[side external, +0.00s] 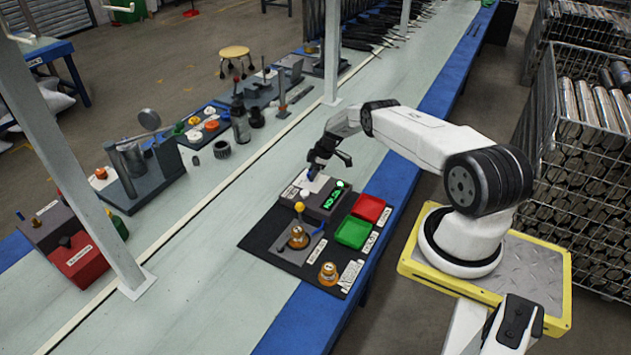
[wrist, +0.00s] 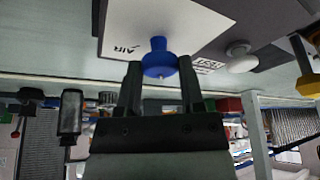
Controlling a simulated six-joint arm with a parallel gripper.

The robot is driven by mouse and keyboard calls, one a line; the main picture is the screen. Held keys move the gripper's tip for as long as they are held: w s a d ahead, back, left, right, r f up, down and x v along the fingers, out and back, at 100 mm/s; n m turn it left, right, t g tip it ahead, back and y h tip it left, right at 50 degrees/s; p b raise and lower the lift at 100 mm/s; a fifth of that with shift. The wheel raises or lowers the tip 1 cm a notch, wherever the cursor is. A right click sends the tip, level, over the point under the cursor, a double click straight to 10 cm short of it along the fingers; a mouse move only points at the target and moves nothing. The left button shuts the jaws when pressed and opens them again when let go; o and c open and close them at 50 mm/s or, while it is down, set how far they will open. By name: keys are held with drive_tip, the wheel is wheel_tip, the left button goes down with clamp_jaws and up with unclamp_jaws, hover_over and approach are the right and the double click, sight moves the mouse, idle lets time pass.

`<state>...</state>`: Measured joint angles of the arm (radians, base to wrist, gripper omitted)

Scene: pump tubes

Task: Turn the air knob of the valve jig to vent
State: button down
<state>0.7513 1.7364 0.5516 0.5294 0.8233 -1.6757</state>
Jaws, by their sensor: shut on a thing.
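The valve jig (side external: 312,200) is a grey box with a white top plate, on the black mat near the bench's blue edge. The blue air knob (wrist: 158,57) stands beside the AIR label. My gripper (wrist: 160,66) has one finger on each side of the knob and is shut on it. In the side view my gripper (side external: 314,170) is over the far part of the jig and hides most of the knob. I cannot read the knob's angle.
A white knob (wrist: 239,48) sits beside the TEST label. A lit green display (side external: 334,196) is on the jig. Red (side external: 368,208) and green (side external: 353,233) trays and brass fittings (side external: 298,237) share the mat. A grey post (side external: 75,150) stands on the bench at left.

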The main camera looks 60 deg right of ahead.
drive_tip(key=shift+n, duration=0.6)
drive_tip(key=shift+c, duration=1.2)
unclamp_jaws()
drive_tip(key=shift+d+r+g, duration=0.1)
drive_tip(key=shift+r+g, duration=0.05)
drive_tip(key=shift+g, duration=0.15)
drive_tip(key=v, duration=0.7)
drive_tip(key=shift+r, duration=0.25)
drive_tip(key=shift+s+d, duration=0.15)
